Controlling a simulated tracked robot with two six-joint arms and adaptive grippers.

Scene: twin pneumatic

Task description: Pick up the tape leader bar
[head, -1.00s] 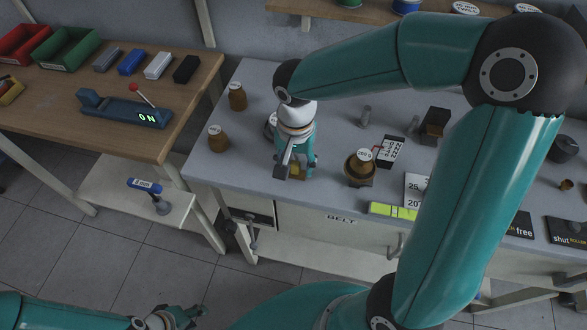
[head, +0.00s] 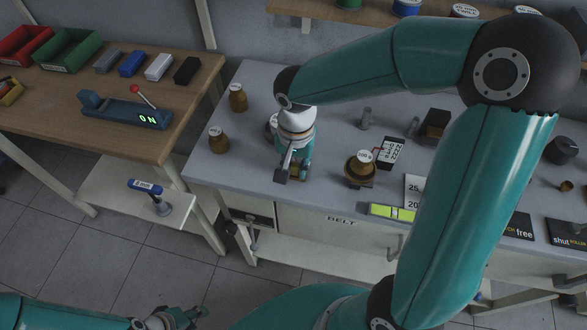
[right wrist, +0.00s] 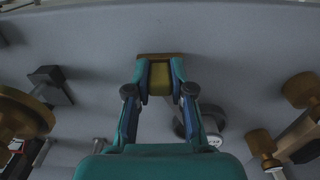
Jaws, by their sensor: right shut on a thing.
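The tape leader bar, as I take it, is an olive-yellow piece (right wrist: 159,80) with a brown edge beyond it, between my right gripper's fingertips in the right wrist view. My right gripper (right wrist: 160,75) is shut on it, one finger on each side. In the head view my right gripper (head: 298,172) points down at the grey bench near its front left edge, and the fingers mostly hide the piece. Whether it still touches the bench, I cannot tell. My left gripper (head: 182,317) is low at the bottom edge, away from the bench; its jaw opening is unclear.
Two brown jars (head: 238,97) stand left of my right gripper. A round brown pot (head: 361,163) stands to its right, near a black-and-white label (head: 391,152). A yellow-green strip (head: 392,212) lies at the front edge. A wooden table (head: 60,100) stands at left.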

